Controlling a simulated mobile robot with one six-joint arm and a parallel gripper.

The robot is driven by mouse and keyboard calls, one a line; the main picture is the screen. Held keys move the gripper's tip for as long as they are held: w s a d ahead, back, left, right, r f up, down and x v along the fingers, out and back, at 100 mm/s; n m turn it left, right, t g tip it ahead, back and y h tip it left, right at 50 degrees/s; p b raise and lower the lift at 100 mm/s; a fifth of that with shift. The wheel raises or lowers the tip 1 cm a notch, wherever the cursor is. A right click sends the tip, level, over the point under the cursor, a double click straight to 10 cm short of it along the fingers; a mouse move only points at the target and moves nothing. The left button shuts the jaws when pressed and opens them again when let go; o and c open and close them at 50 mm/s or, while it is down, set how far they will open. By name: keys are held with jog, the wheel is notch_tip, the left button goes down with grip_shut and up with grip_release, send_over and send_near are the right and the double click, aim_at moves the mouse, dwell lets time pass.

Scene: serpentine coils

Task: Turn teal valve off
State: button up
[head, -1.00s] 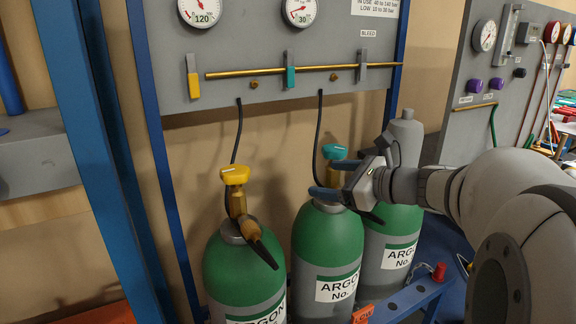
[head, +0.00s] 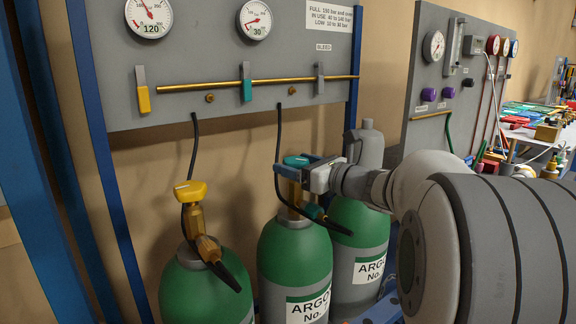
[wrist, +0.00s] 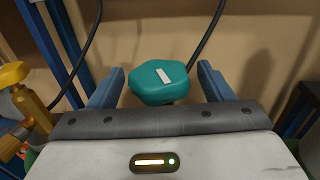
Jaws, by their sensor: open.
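The teal valve knob (head: 297,160) sits on top of the middle green argon cylinder (head: 294,258). In the wrist view the teal knob (wrist: 158,82), with a white mark on its top, is between the two blue fingers of my gripper (wrist: 160,86). Gaps show on both sides of it, so the fingers are open and apart from it. In the head view my gripper (head: 303,170) is at the knob, and its fingers partly hide the valve body.
A yellow valve knob (head: 190,191) tops the left cylinder; it also shows in the wrist view (wrist: 13,74). Black hoses (head: 279,125) run up to the grey panel (head: 200,106), which carries gauges and yellow, teal and grey levers. A third cylinder (head: 357,245) stands close on the right.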

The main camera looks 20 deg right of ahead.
jog(key=shift+x, duration=1.3)
jog(key=c, duration=1)
